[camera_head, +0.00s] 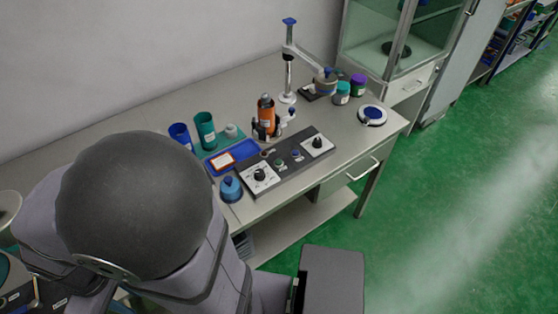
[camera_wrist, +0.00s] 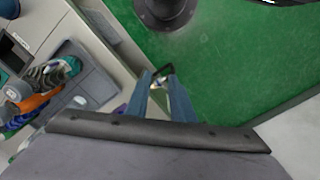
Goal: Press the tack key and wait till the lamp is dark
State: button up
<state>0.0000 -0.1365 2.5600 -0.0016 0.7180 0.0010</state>
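A dark control panel (camera_head: 290,178) lies along the front of the bench in the head view. It carries a dial on a white plate at its left (camera_head: 260,175) and another at its right (camera_head: 318,143). A green key (camera_head: 280,162) and a blue key (camera_head: 295,154) sit between the dials. I cannot read which key is the tack key, nor make out whether a lamp is lit. My gripper (camera_wrist: 160,78) shows in the wrist view with two blue-grey fingers apart, above green floor and away from the panel. My arm hides it in the head view.
An orange bottle (camera_head: 266,113), a blue tray (camera_head: 238,155) and a blue-capped jar (camera_head: 231,188) stand close around the panel. A stand with a jointed arm (camera_head: 289,75) rises behind. A grey tray with tools (camera_wrist: 85,90) lies left in the wrist view.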

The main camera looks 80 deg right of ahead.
grip_shut()
dwell(1.4)
